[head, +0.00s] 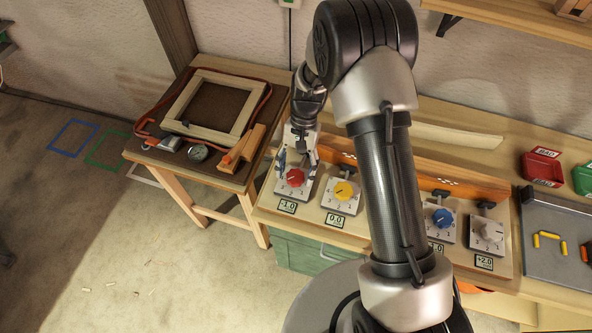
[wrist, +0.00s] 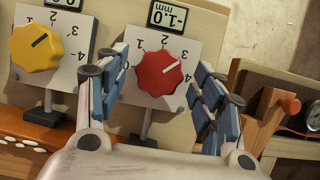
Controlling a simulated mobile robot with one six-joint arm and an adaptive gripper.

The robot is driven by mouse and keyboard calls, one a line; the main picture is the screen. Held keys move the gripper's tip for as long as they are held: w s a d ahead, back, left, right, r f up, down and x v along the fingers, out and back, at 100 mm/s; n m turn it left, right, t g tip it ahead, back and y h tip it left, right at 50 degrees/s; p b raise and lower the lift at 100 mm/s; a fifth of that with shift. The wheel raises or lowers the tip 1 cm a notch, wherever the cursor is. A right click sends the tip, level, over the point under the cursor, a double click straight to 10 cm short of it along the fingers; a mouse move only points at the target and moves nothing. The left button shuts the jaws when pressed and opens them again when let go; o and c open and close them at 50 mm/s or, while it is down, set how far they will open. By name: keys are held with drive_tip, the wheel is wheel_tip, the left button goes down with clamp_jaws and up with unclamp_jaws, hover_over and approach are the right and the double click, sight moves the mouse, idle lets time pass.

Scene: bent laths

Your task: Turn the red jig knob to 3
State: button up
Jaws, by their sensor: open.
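The red knob (head: 295,177) sits on the leftmost pale dial plate of the jig in the head view. In the wrist view the red knob (wrist: 158,76) is near the middle, and its light pointer mark points up and right, towards the 3 side of the scale. The display beside it (wrist: 167,17) reads -1.0 mm. My gripper (head: 298,163) is over this dial. In the wrist view my gripper (wrist: 161,70) is open, with one blue-padded finger on each side of the knob and visible gaps between. Part of the scale is hard to read.
The yellow knob (head: 345,190) is close by, its display at 0.0. The blue knob (head: 440,217) and white knob (head: 487,232) are farther right.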

drive_tip(key=v, duration=1.1)
drive_tip(key=shift+r, duration=0.25)
drive_tip(key=s+d+r+n+t+b, duration=0.1)
drive_tip(key=s+d+r+t, duration=0.2)
drive_tip(key=r, duration=0.4)
drive_tip(key=s+d+r+n+t+b, duration=0.1)
drive_tip(key=s+d+r, duration=0.2)
drive_tip(key=s+r, duration=0.4)
drive_tip(key=s+d+r+n+t+b, duration=0.1)
drive_tip(key=s+d+t, duration=0.1)
drive_tip(key=s, duration=0.5)
drive_tip(key=s+d+r+n+t+h+b, duration=0.1)
drive_tip(key=s+d+t, duration=0.1)
drive_tip(key=s, duration=0.5)
drive_tip(key=shift+s+d+t+h, duration=0.25)
drive_tip(key=shift+d+t+h, duration=0.1)
drive_tip(key=shift+t, duration=0.15)
drive_tip(key=shift+r, duration=0.1)
drive_tip(key=shift+c, duration=0.4)
